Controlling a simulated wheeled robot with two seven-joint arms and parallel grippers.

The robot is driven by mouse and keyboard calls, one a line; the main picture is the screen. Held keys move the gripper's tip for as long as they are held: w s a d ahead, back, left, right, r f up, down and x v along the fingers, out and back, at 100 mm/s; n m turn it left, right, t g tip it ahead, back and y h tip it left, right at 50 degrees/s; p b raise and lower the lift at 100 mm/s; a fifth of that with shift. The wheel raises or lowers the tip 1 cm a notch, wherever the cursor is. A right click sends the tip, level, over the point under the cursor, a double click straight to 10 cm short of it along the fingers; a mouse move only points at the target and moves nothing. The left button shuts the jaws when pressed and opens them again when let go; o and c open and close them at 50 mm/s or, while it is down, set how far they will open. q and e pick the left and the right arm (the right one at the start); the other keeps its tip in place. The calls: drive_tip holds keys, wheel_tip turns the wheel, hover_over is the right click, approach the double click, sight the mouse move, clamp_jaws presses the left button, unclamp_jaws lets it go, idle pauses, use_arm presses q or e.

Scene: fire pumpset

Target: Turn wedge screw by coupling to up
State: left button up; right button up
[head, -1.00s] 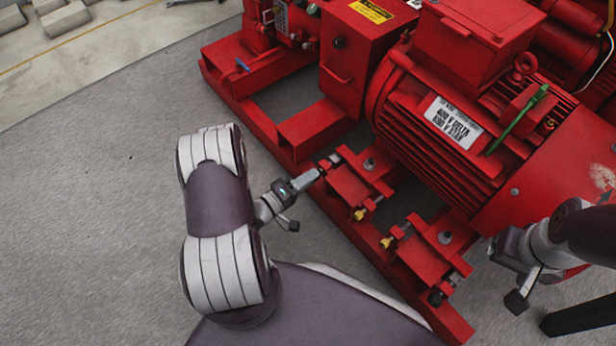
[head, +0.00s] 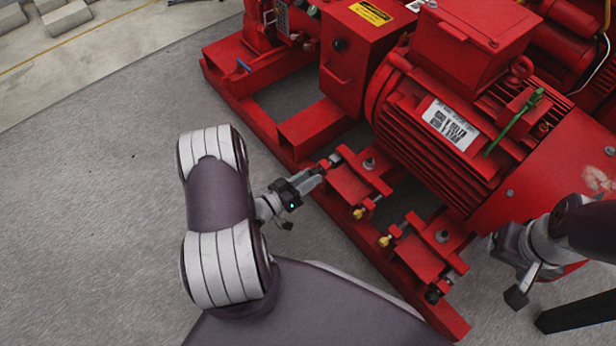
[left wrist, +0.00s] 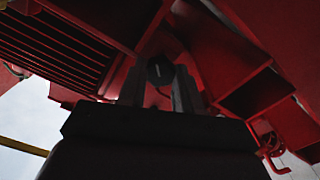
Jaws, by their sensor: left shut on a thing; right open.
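The wedge screw by the coupling shows its dark round head (left wrist: 160,70) between the two fingers in the left wrist view. My left gripper (head: 318,172) is shut on it, at the upper-left end of the motor foot's red wedge block (head: 352,180). The fingers also flank the head in the left wrist view (left wrist: 160,92). In the head view the gripper hides most of the screw head, so its turn angle cannot be read. My right gripper (head: 526,282) is open and empty at the lower right, apart from the pumpset.
The red motor (head: 440,125) stands right of the screw. The red base rail (head: 345,225) runs beneath. Grey floor on the left is clear.

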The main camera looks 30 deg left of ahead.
use_arm(q)
drive_tip(key=shift+m+p, duration=0.55)
drive_tip(key=shift+m, duration=3.25)
drive_tip(key=o, duration=1)
drive_tip(key=shift+o, duration=0.2)
drive_tip(key=shift+a, duration=0.1)
drive_tip(key=p+v, duration=0.3)
drive_tip(key=v, duration=0.9)
drive_tip(key=shift+s, duration=0.35)
